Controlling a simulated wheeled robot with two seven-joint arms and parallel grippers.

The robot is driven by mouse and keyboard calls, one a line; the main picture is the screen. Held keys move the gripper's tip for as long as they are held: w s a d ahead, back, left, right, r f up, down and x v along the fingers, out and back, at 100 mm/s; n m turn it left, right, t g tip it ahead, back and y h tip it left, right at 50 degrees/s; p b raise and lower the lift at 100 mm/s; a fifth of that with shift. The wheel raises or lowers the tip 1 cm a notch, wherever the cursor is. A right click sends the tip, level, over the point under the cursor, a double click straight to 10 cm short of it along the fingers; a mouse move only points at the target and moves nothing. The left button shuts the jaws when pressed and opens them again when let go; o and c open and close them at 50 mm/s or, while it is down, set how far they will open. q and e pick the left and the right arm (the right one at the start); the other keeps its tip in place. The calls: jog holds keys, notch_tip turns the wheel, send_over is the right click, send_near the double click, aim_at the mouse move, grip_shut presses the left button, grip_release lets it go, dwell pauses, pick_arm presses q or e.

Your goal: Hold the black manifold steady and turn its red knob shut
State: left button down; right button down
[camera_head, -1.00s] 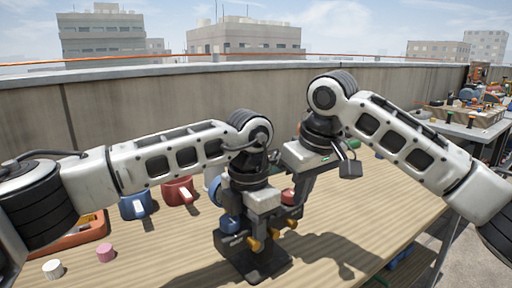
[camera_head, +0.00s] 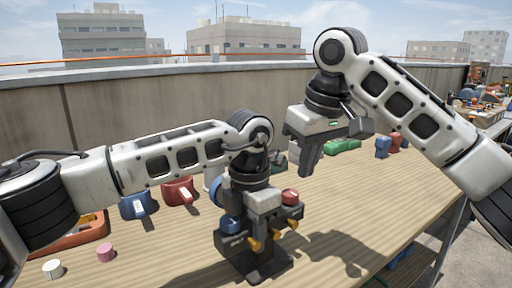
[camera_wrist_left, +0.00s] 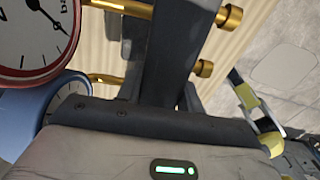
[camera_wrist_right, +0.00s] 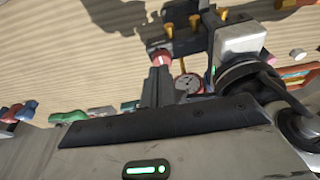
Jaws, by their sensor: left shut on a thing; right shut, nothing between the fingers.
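The black manifold (camera_head: 262,243) stands upright on the wooden table, with brass fittings at its front. Its red knob (camera_head: 290,196) is on the right of its top and a blue knob (camera_head: 230,224) on the left. My left gripper (camera_head: 257,215) is shut on the manifold from above; its fingertips are mostly hidden. In the left wrist view a red-rimmed gauge (camera_wrist_left: 35,35) and a blue gauge (camera_wrist_left: 55,100) sit beside the fingers. My right gripper (camera_head: 304,170) is shut and empty, above the red knob and apart from it. The red knob also shows in the right wrist view (camera_wrist_right: 161,57).
A blue mug-like item (camera_head: 136,205) and a red one (camera_head: 179,190) stand left. A pink cap (camera_head: 105,252), a white cap (camera_head: 53,269) and an orange tray (camera_head: 82,236) lie further left. Green and blue (camera_head: 383,146) items lie back right.

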pick_arm(q)
jog(key=shift+r, duration=0.1)
jog(key=shift+c, duration=2)
grip_release()
notch_tip(320, 180, up, 9)
jog(key=p, duration=0.6)
jog(key=shift+p, duration=0.3)
